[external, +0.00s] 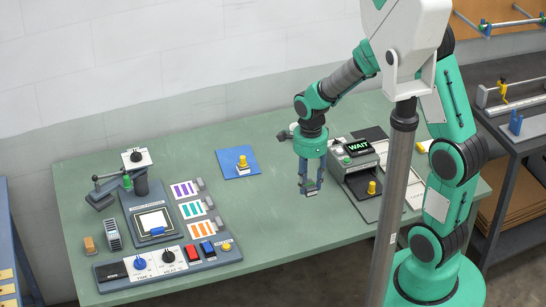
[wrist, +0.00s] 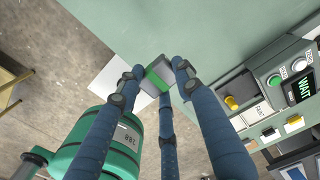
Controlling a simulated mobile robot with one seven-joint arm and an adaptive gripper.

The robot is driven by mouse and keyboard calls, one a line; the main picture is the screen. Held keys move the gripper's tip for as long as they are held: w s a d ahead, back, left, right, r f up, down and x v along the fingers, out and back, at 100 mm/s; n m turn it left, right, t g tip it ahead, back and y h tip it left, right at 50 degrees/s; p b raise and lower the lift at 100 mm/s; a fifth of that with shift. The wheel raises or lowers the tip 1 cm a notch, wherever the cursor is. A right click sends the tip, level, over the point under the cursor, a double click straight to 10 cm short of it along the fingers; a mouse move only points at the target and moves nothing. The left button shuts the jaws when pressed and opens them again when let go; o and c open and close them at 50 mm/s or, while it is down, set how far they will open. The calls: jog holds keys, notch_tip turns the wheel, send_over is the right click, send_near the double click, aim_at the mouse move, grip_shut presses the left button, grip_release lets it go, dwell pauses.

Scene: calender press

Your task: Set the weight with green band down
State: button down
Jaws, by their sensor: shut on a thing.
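The weight with green band (wrist: 157,76) is a small grey block with a green stripe, seen between my fingertips in the wrist view. My gripper (external: 310,188) has blue fingers and points down over the green table. It is shut on the weight (wrist: 160,80). In the external view the weight is small and mostly hidden by the fingers. It appears held above the table, near the front edge; its exact height I cannot tell.
Right of my gripper stands a device with a lit WAIT display (external: 358,147) and a yellow-knobbed piece (external: 372,188) on a dark plate. A blue mat (external: 231,171) holds another yellow-topped piece. The press station (external: 152,222) stands left.

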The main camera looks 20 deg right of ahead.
jog(key=shift+s+a+f, duration=0.15)
jog(key=shift+s+a, duration=0.1)
jog(key=shift+s, duration=0.45)
notch_tip(320, 180, down, 10)
jog(key=shift+r, duration=0.15)
jog(key=shift+w, duration=0.15)
jog(key=w+a, duration=0.1)
jog(key=w, duration=0.4)
jog(key=w+a+f+b, duration=0.1)
jog(key=w+a, duration=0.1)
jog(key=w, duration=0.3)
jog(key=w+a, duration=0.2)
jog(key=w, duration=0.3)
jog(key=shift+a+f+b, duration=0.1)
jog(key=shift+f+b, duration=0.1)
jog(key=shift+b, duration=0.15)
jog(key=shift+f+b, duration=0.4)
jog(key=shift+f, duration=1.4)
jog(key=shift+f, duration=0.15)
jog(key=c, duration=1.2)
grip_release()
